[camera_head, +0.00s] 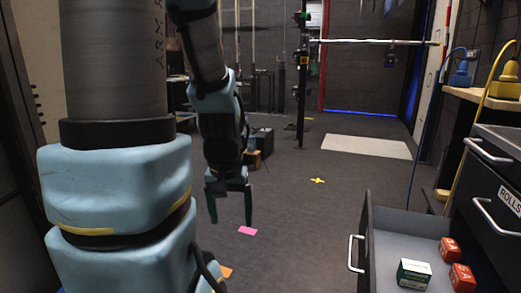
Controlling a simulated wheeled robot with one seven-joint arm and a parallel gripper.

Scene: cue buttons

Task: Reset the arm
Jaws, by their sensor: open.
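My gripper (230,207) hangs downward left of the picture's middle, its two dark green fingers apart and nothing between them. It is above the dark floor, clear of the furniture. My blue and grey arm fills much of the left side and hides what lies behind it. No cue buttons can be made out in this view.
An open drawer (362,237) at lower right holds a green and white box (413,274) and two red boxes (450,250). It juts from a dark cabinet (493,148). A pink marker (247,231) and a yellow cross (317,181) lie on the open floor.

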